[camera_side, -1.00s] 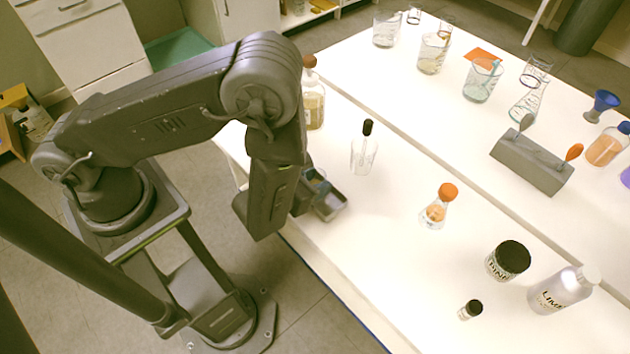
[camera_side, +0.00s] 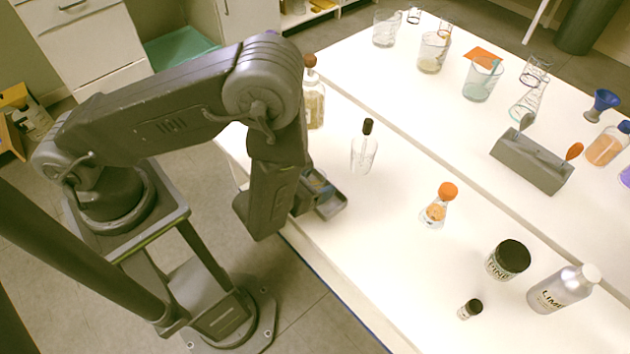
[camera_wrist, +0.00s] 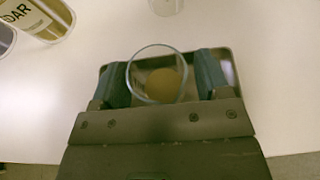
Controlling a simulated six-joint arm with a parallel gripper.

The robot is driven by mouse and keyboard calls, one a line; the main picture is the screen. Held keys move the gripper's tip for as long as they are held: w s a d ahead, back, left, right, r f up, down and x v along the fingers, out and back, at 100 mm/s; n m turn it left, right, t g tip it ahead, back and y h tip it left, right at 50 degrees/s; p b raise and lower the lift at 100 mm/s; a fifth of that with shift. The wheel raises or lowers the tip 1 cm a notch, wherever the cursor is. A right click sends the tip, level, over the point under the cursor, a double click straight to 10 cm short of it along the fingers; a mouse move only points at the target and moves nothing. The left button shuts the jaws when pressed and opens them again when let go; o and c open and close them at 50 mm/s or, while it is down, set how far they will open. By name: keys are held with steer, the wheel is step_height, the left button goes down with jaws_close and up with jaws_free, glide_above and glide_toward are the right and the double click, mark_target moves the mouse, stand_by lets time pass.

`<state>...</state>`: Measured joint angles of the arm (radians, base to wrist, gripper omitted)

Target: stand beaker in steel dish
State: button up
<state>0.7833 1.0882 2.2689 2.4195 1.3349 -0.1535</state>
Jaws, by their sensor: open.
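The steel dish (camera_side: 333,206) is a small grey rectangular tray near the table's left edge, partly hidden by my gripper in the side view. Its rim also shows in the wrist view (camera_wrist: 233,74). A clear glass beaker (camera_wrist: 157,52) with yellowish-brown contents appears upright within the dish outline; its base contact is hard to see. My gripper (camera_wrist: 160,74) is open, with one teal finger on each side of the beaker. In the side view my gripper (camera_side: 312,186) points down at the dish and largely hides the beaker.
A bottle with a black dropper cap (camera_side: 364,152) stands right of the dish. A brown-stoppered bottle (camera_side: 313,100) stands behind my gripper. An orange-capped flask (camera_side: 435,212), dark-lidded jar (camera_side: 508,260) and LIME bottle (camera_side: 562,290) stand further right. The table between dish and flask is clear.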

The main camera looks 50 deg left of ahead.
steer(key=v, duration=0.7)
steer(key=shift+s+r, duration=0.15)
steer(key=shift+s, duration=0.1)
steer(key=s+a+r+n+g+y, duration=0.4)
steer(key=a+r+n+g+y, duration=0.6)
steer(key=a+r+n, duration=0.85)
steer(key=s+d+r+n+t+h, duration=0.2)
steer(key=d+r+n+h, duration=0.7)
steer(key=n, duration=0.8)
step_height(320, 180, up, 2)
steer(key=shift+s+d+r+n+h, duration=0.1)
steer(key=shift+s+d+n+h, duration=0.3)
steer(key=shift+s+d, duration=0.1)
